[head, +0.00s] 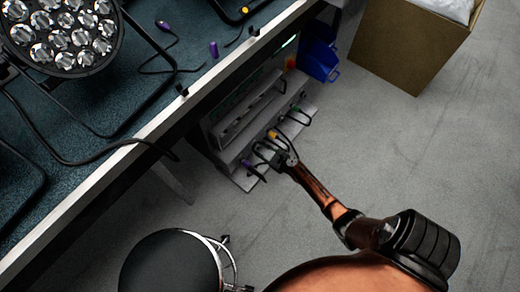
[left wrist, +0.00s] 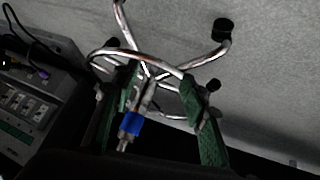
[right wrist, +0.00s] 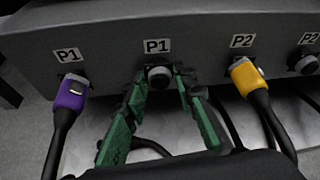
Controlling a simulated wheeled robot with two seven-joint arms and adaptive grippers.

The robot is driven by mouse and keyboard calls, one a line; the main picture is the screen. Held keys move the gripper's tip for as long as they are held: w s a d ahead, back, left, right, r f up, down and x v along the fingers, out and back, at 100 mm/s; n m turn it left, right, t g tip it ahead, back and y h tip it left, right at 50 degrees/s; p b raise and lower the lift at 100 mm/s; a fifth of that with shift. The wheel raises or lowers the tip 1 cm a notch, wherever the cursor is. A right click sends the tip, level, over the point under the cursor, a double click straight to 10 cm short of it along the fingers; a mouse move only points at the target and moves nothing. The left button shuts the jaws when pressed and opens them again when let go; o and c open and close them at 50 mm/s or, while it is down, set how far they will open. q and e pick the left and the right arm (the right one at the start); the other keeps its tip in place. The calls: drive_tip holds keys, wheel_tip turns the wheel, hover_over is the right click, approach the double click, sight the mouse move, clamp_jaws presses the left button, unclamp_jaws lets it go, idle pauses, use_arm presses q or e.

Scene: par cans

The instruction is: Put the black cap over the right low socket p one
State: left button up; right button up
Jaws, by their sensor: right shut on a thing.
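In the right wrist view, my right gripper (right wrist: 165,82) is shut on the round black cap (right wrist: 158,78), its green fingertips on either side. The cap is at the right low socket P1, under the second P1 label (right wrist: 157,46). Whether it is fully seated I cannot tell; the socket behind it is hidden. In the head view my right gripper (head: 284,160) reaches the low front of the grey socket box (head: 222,130). In the left wrist view my left gripper (left wrist: 168,105) has its green fingers apart, away from the box.
A purple plug (right wrist: 71,93) is in the left P1 and a yellow plug (right wrist: 246,75) in P2, cables hanging close by. A black stool (head: 172,262) stands at the bottom. A blue bin (head: 318,60) and cardboard box (head: 410,45) stand beyond. The bench edge (head: 130,150) overhangs.

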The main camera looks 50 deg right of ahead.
drive_tip(key=o, duration=1)
drive_tip(key=shift+s, duration=0.15)
drive_tip(key=v, duration=1.1)
drive_tip(key=shift+s+r, duration=0.25)
drive_tip(key=shift+s, duration=0.05)
